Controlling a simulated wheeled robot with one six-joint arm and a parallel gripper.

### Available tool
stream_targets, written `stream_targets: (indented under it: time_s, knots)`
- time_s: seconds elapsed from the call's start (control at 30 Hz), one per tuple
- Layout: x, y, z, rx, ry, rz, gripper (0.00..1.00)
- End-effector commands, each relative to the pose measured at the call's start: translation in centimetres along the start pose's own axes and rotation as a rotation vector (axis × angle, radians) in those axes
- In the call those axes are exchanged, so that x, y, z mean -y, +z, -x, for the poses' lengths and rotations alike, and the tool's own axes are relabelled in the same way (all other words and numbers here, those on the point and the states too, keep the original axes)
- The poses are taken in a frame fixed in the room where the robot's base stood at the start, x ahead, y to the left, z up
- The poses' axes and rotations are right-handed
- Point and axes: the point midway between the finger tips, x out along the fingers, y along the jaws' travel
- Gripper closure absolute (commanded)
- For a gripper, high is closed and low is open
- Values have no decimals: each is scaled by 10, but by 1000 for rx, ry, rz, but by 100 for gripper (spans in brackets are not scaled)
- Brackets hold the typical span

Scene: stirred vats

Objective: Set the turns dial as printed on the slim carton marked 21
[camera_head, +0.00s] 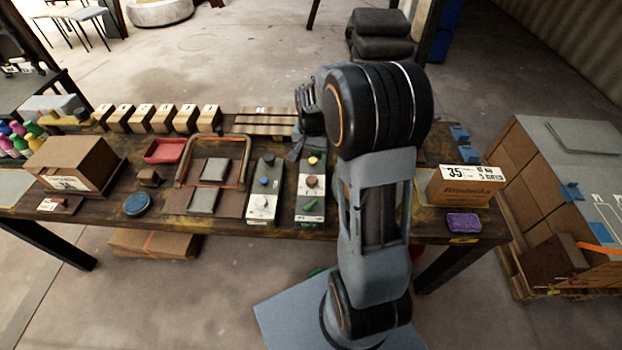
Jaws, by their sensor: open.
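Two narrow grey control panels stand side by side mid-table: the left panel (263,206) has a blue knob (264,182), a dark knob and small labels. The right panel (301,213) has a yellow knob (313,161), a brown knob (312,181) and a green lever-like part (309,205). I cannot read which is the turns dial. No carton clearly reads 21. A brown carton (75,160) at left has a white label too small to read surely; another carton (462,190) at right reads 35. My gripper (296,151) is open, near the right panel's far end, partly hidden by my arm.
A row of wooden blocks (163,118) lines the back edge beside a slatted wooden rack (264,122). A red tray (166,150), a blue round pad (137,204) and a framed mat (236,150) lie left of the panels. A purple sponge-like block (463,222) lies at right.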

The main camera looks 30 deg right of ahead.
Motion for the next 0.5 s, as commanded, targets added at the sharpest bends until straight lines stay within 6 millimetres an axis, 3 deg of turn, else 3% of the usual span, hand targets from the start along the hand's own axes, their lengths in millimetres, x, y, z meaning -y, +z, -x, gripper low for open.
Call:
stream_targets:
  time_s: [0.3, 0.5]
  knots:
    - [0, 2, -63, 5, 2, 4, 35]
    - [1, 2, -93, 3, 1, 5, 35]
